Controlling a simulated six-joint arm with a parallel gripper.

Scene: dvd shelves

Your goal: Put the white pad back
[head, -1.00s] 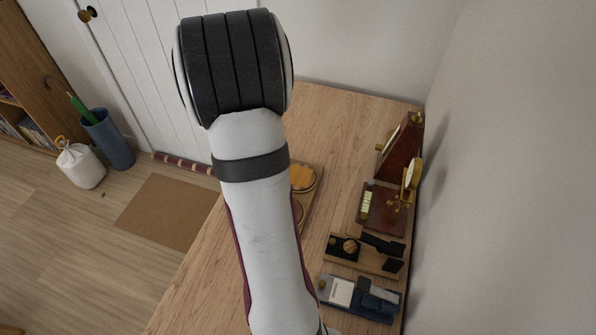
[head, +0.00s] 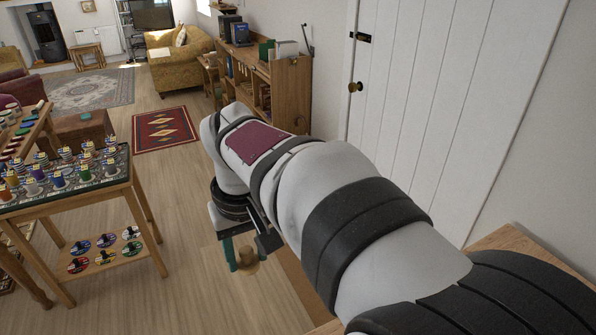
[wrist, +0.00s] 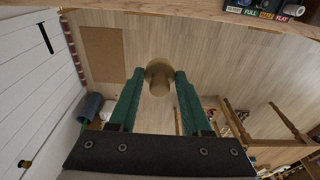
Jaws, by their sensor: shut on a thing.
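My gripper (head: 246,258) hangs from the end of my arm in the middle of the head view, over the wooden floor. Its green fingers also show in the wrist view (wrist: 157,84). They are shut on a tan, knob-shaped thing (wrist: 159,70) with a round, wider end and a narrower stem between the fingertips. The held thing also shows in the head view (head: 247,263), partly covered by a finger. I cannot tell whether it is the white pad; no clearly white pad shows elsewhere.
A wooden stand (head: 148,206) at left carries several small bottles on top and coloured discs on its lower shelf (head: 118,260). A bookcase (head: 292,92) stands behind my arm. A white door (head: 420,110) is at right. Open floor lies between the stand and my gripper.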

